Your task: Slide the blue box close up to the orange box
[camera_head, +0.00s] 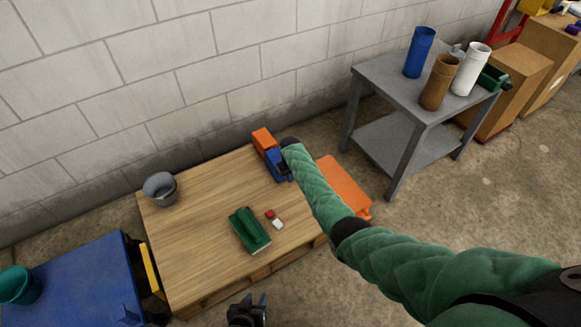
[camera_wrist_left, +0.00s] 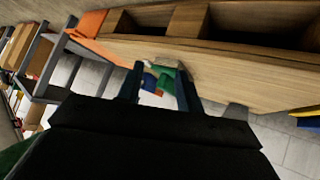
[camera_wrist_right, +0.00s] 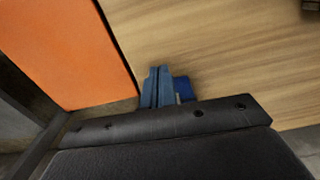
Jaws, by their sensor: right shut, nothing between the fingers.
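The orange box (camera_head: 263,138) stands at the far edge of the wooden pallet (camera_head: 190,235) in the head view. The blue box (camera_head: 273,160) is just in front of it, partly covered by my right arm; I cannot tell whether the two touch. My right gripper (camera_wrist_right: 158,72) is shut and empty, low over the pallet. A bit of the blue box (camera_wrist_right: 184,88) shows beside its fingers in the right wrist view. The orange box is not seen there. My left gripper (camera_head: 252,300) is open and empty in front of the pallet.
A green object (camera_head: 248,230), a red block (camera_head: 269,214), a white block (camera_head: 278,223) and a grey bucket (camera_head: 160,189) are on the pallet. An orange surface (camera_head: 345,187) lies beside its right edge. A grey cart (camera_head: 400,90) stands further right.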

